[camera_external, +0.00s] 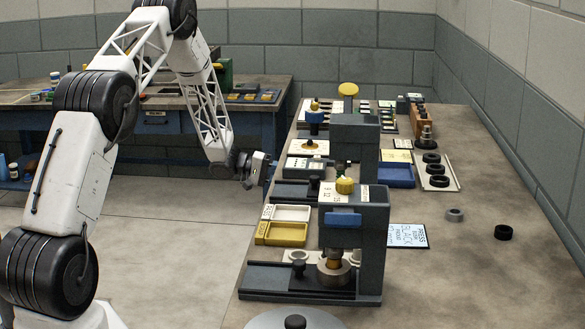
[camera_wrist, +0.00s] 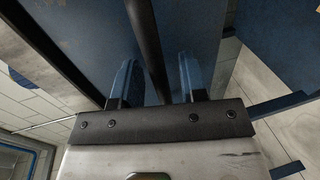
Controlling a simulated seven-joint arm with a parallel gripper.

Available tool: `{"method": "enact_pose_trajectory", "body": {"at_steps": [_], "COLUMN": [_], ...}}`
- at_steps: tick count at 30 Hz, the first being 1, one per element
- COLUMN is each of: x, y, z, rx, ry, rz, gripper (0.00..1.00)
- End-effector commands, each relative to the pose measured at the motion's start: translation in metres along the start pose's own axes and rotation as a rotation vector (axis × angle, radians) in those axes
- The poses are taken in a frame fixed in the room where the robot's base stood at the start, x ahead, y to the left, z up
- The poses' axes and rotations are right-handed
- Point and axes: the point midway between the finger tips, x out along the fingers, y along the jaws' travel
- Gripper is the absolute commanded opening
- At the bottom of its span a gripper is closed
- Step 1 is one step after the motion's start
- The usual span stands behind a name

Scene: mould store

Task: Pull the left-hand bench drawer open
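In the wrist view a blue panel (camera_wrist: 85,30), which looks like a drawer front, fills the upper part. A dark round bar (camera_wrist: 148,40), which looks like its handle, runs down between the two fingers of my gripper (camera_wrist: 160,85). The fingers stand apart, one on each side of the bar, with a gap visible near it. Whether either finger touches it I cannot tell. In the external view my gripper (camera_external: 252,170) is at the left side of the long right-hand bench (camera_external: 440,285), below its top. The drawer front there is hidden by the angle.
The bench top carries a grey press (camera_external: 355,235), yellow and white trays (camera_external: 282,232) and black rings (camera_external: 436,169). A second blue bench (camera_external: 200,122) with a labelled drawer stands at the back left. The floor (camera_external: 180,230) left of the long bench is clear.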

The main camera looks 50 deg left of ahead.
Motion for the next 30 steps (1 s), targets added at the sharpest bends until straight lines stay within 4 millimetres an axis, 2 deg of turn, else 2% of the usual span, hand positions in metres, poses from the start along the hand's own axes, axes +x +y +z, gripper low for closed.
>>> {"method": "enact_pose_trajectory", "body": {"at_steps": [8, 15, 16, 25, 30], "x": [0.0006, 0.0005, 0.0004, -0.0006, -0.0088], "y": [-0.0001, -0.0002, -0.0002, -0.0004, -0.0025], "z": [0.0001, 0.0001, 0.0001, 0.0000, -0.0001], "rx": [0.000, 0.000, 0.000, 0.000, -0.001], "ry": [0.000, 0.000, 0.000, 0.000, 0.000], "rz": [0.000, 0.000, 0.000, 0.000, 0.000], "gripper": [0.39, 0.03, 0.00, 0.00, 0.00]}}
